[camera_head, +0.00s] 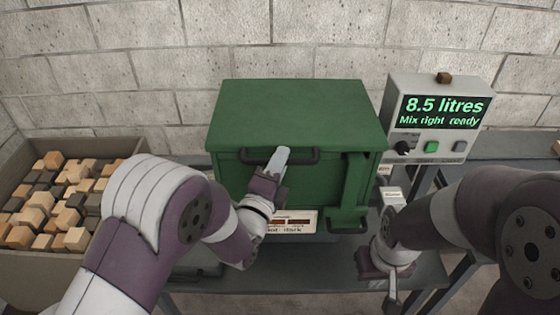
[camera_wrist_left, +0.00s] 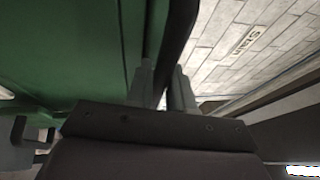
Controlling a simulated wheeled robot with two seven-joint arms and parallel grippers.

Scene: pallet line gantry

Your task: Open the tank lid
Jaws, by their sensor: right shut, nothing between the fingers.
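The green tank (camera_head: 265,185) stands on the bench, and its green lid (camera_head: 295,110) lies down flat on top. A dark bar handle (camera_head: 302,155) runs along the lid's front edge; it also shows as a dark bar in the left wrist view (camera_wrist_left: 181,35). My left gripper (camera_head: 279,157) is at the handle. In the left wrist view its two fingers (camera_wrist_left: 162,92) stand close on either side of the bar, with little gap, and appear shut on it. My right gripper (camera_head: 391,290) is shut and empty, pointing down in front of the tank's right side.
A grey control box (camera_head: 437,88) at the right reads "8.5 litres, Mix right ready". A bin (camera_head: 60,265) of wooden and dark blocks stands at the left. A label plate (camera_head: 300,222) is at the tank's lower front. A block wall (camera_head: 330,40) is behind.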

